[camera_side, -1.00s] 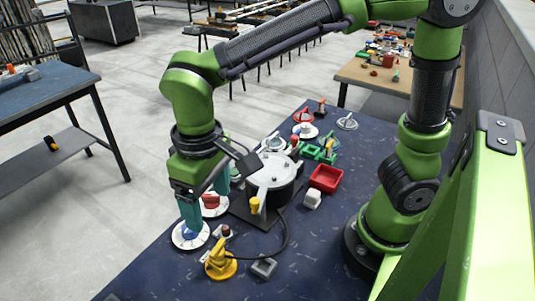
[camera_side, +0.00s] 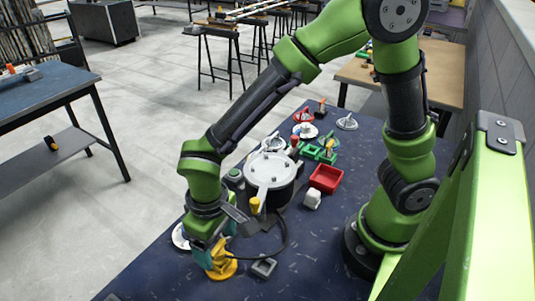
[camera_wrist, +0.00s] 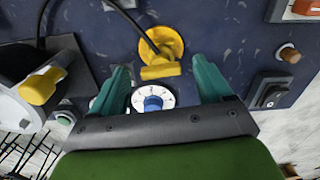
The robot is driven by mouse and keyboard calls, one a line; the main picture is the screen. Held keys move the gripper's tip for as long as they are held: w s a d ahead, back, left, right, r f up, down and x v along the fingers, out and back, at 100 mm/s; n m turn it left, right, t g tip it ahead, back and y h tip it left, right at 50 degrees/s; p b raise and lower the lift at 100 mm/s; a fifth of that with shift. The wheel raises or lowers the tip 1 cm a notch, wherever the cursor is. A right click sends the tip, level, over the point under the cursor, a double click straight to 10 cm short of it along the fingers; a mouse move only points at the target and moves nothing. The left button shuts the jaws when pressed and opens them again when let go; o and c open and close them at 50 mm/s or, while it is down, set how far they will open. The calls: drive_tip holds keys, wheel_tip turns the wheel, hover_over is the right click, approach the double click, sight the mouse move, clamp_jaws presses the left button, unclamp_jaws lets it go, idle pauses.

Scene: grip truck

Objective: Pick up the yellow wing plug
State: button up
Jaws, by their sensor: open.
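The yellow wing plug (camera_side: 224,268) has a round base with a raised wing and stands on the dark blue table, partly hidden by my gripper in the side view. In the wrist view, the yellow wing plug (camera_wrist: 163,46) lies just beyond the fingertips, about centred between them. My gripper (camera_side: 207,255) is low over the table at the plug's left side in the side view. In the wrist view, my gripper (camera_wrist: 163,72) has its two teal fingers wide apart with nothing held. Whether a finger touches the plug cannot be told.
A white dial with a blue knob (camera_wrist: 153,99) shows between the fingers. A grey round housing (camera_side: 270,172) with a yellow handle (camera_side: 255,205) and a black cable stands behind. A small grey block (camera_side: 264,267) lies right of the plug. A red tray (camera_side: 326,178) stands farther back.

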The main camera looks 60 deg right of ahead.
sight(217, 246)
wheel_tip(217, 246, down, 4)
drive_tip(key=shift+r, duration=0.15)
drive_tip(key=c, duration=1.2)
